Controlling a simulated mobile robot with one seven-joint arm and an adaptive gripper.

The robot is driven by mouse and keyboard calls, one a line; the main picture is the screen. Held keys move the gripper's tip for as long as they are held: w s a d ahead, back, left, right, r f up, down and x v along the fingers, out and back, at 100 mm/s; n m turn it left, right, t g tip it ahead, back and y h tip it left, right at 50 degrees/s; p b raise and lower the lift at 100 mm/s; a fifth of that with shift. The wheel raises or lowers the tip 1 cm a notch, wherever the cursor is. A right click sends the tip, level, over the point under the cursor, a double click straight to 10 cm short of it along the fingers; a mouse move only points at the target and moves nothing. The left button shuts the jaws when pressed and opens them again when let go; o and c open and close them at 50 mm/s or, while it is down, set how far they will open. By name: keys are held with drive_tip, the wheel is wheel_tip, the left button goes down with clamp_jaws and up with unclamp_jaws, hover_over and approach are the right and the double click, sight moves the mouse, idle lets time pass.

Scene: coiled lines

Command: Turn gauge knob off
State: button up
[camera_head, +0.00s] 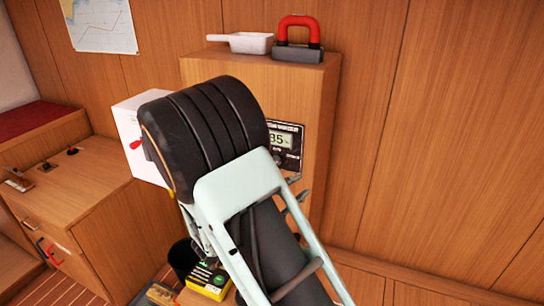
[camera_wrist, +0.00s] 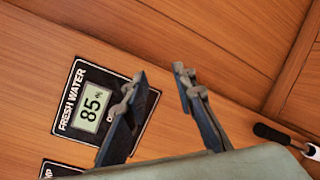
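The gauge is a black FRESH WATER panel (camera_wrist: 67,124) on a wooden face, its display reading 85 in the wrist view. In the head view the panel (camera_head: 290,129) shows partly past my arm, on the cabinet's front. I cannot make out a knob; one finger covers the panel's right part in the wrist view. My gripper (camera_wrist: 160,76) is open with nothing between its fingers. Its left finger overlaps the panel and its right finger lies past the panel's right edge. I cannot tell whether it touches the panel. In the head view my arm hides most of the gripper.
A second dark panel (camera_wrist: 58,168) is cut off at the wrist view's bottom edge. A dark-handled object (camera_wrist: 272,134) is at right. In the head view, a white scoop (camera_head: 249,43) and a red-handled block (camera_head: 299,53) sit atop the cabinet. A white box (camera_head: 128,122) stands left.

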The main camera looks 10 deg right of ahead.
sight(276, 162)
drive_tip(key=w+a+n+t+y, duration=0.3)
drive_tip(key=a+n+t, duration=0.1)
drive_tip(key=a, duration=0.6)
drive_tip(key=p+x, duration=0.2)
drive_tip(key=x, duration=0.8)
drive_tip(key=shift+w+f+y, duration=0.2)
drive_tip(key=shift+w+y, duration=0.1)
drive_tip(key=shift+w, duration=0.05)
drive_tip(key=shift+d, duration=0.15)
clamp_jaws()
